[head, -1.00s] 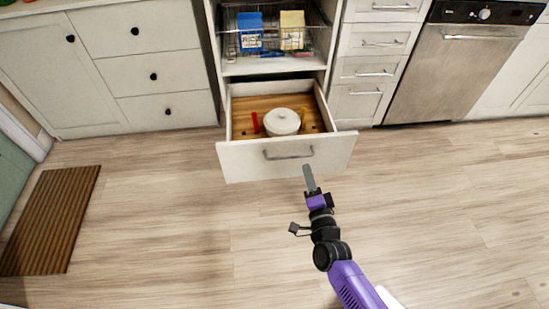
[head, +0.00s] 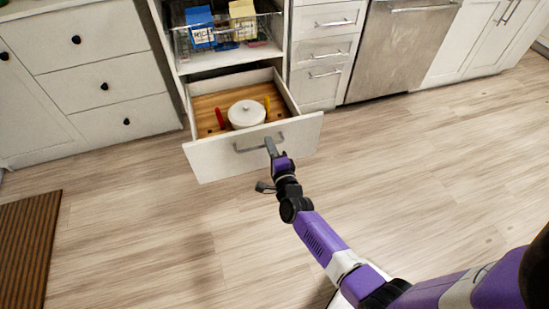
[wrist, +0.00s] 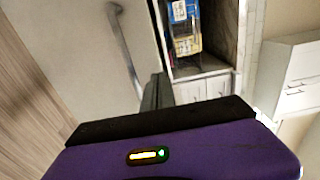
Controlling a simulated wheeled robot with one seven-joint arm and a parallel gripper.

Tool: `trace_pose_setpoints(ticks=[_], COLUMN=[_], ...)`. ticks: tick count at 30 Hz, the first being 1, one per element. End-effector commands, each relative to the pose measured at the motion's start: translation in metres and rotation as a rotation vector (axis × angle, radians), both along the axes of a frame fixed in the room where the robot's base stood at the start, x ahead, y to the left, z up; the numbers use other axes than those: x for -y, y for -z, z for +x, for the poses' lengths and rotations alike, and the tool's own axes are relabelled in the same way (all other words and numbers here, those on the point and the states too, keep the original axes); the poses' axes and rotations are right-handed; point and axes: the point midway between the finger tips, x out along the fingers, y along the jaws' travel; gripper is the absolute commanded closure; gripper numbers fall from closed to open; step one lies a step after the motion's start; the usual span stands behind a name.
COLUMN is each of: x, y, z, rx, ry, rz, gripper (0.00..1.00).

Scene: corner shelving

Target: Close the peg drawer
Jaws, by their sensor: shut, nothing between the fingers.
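The peg drawer (head: 215,160) stands pulled out at the bottom of the open cabinet in the head view. It has a white front with a grey bar handle (head: 246,147) and a wooden pegged floor. A white lidded pot (head: 246,114) sits inside between a red peg (head: 220,118) and a yellow peg (head: 267,104). My gripper (head: 270,147) is shut and empty, its fingertips at the drawer front near the right end of the handle. In the wrist view the fingers (wrist: 155,95) point toward the drawer front beside the handle (wrist: 124,50). I cannot tell whether they touch it.
Above the drawer, a wire rack (head: 225,30) holds a blue box (head: 200,27) and a cream box (head: 243,20). White drawers (head: 320,50) and a steel dishwasher (head: 400,50) stand to the right. A striped mat (head: 25,245) lies at left. The floor to the right is clear.

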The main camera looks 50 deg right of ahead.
Motion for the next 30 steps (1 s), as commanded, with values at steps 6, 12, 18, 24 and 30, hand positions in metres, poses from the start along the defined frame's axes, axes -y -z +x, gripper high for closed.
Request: trace_pose_setpoints(ticks=[6,12,18,24,30], x=[0.017,0.023,0.023,0.023,0.024], y=[0.001,0.0,0.0,0.0,0.0], z=[0.026,0.034,0.035,0.035,0.036], rx=[0.0,-0.001,-0.001,-0.001,0.0], ry=[0.0,0.0,0.0,0.0,-0.001], rz=[-0.001,-0.001,-0.001,-0.001,-0.001], gripper=[1.0,1.0,1.0,1.0,1.0])
